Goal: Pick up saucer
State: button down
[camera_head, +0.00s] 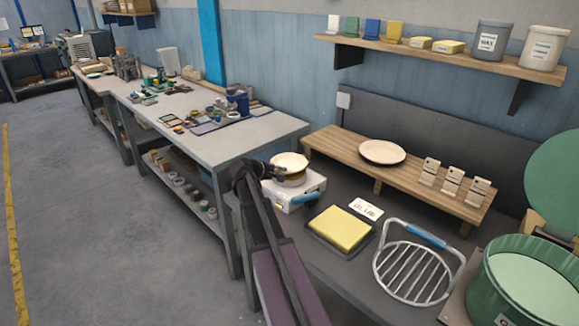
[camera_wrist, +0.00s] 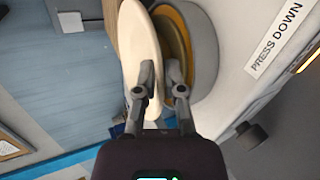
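A cream saucer (camera_head: 290,161) sits at the top of a white appliance with a blue handle (camera_head: 300,192), over a yellowish ring. In the wrist view the saucer (camera_wrist: 137,50) shows nearly edge-on, beside the gold-lined round grey mouth of the appliance (camera_wrist: 205,50). My gripper (camera_wrist: 161,72) is at the saucer's rim. One finger lies across the saucer's face and the other is on its appliance side. The fingertips are apart, with the rim between them; I see no clear grip. In the head view my gripper (camera_head: 266,170) reaches the saucer's near left side, its fingertips too small to make out.
A wooden rack (camera_head: 330,141) behind holds a cream plate (camera_head: 382,152) and white-grey holders (camera_head: 452,182). A yellow sponge pad (camera_head: 340,228), a wire basket (camera_head: 415,272) and a green tub (camera_head: 530,285) stand to the right. A cluttered grey bench (camera_head: 270,130) is at left.

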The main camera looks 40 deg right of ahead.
aim_at(281, 164)
jog(key=shift+r, duration=0.2)
dwell(0.3)
notch_tip(281, 164, up, 3)
jog(key=p, duration=0.3)
jog(key=s+a+p, duration=0.1)
jog(key=s+a, duration=0.3)
jog(key=s, duration=0.3)
jog(key=s+a+r+p, duration=0.1)
jog(key=s+a, duration=0.2)
jog(key=s, duration=0.4)
jog(key=shift+a+r, duration=0.3)
jog(key=shift+a, duration=0.05)
jog(key=shift+s, duration=0.1)
